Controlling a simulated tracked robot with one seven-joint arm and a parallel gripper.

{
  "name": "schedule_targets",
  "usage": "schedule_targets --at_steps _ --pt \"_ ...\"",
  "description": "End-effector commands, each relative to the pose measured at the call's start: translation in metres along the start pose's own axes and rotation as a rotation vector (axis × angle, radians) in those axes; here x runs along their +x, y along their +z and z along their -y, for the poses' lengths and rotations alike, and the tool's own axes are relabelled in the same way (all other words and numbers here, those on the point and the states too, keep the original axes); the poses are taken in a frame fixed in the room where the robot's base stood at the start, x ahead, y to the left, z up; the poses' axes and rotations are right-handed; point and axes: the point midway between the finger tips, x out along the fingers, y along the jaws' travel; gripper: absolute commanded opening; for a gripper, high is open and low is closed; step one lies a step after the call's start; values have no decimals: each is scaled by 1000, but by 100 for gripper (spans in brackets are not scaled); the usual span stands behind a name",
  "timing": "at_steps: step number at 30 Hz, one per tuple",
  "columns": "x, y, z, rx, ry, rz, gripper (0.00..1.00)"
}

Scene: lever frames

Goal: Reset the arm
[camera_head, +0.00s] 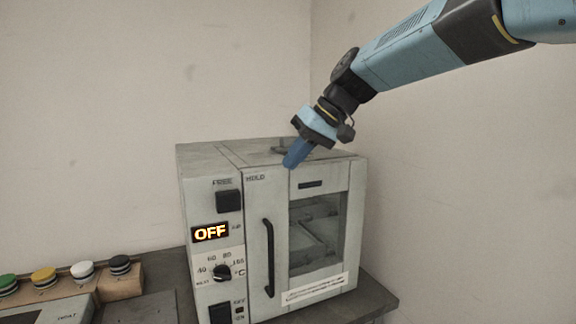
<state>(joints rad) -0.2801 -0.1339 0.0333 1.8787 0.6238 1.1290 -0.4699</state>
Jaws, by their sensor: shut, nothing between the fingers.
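My arm (405,58) reaches in from the upper right, bent down to the left. My gripper (294,157) is at its end, with blue fingers closed together and nothing between them. The gripper is in front of or just above the top front edge of a grey oven-like cabinet (212,160); I cannot tell whether it touches it.
The cabinet's door is shut, with a black vertical handle (269,258) and a window (315,233). Its display (210,233) reads OFF above a knob (222,272). Several coloured buttons, one yellow (43,275), stand at the left. Walls are close behind and to the right.

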Motion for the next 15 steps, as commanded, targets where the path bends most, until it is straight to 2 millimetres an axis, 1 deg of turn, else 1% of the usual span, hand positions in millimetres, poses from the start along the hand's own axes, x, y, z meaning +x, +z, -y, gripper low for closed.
schedule_targets --at_steps 10,13,14,15 --pt "-1 2 0 2 5 0 0" --pt "-7 16 -6 20 38 -4 0" --pt "-11 22 -9 30 53 -7 0" --pt "-15 32 -15 45 79 -10 0"
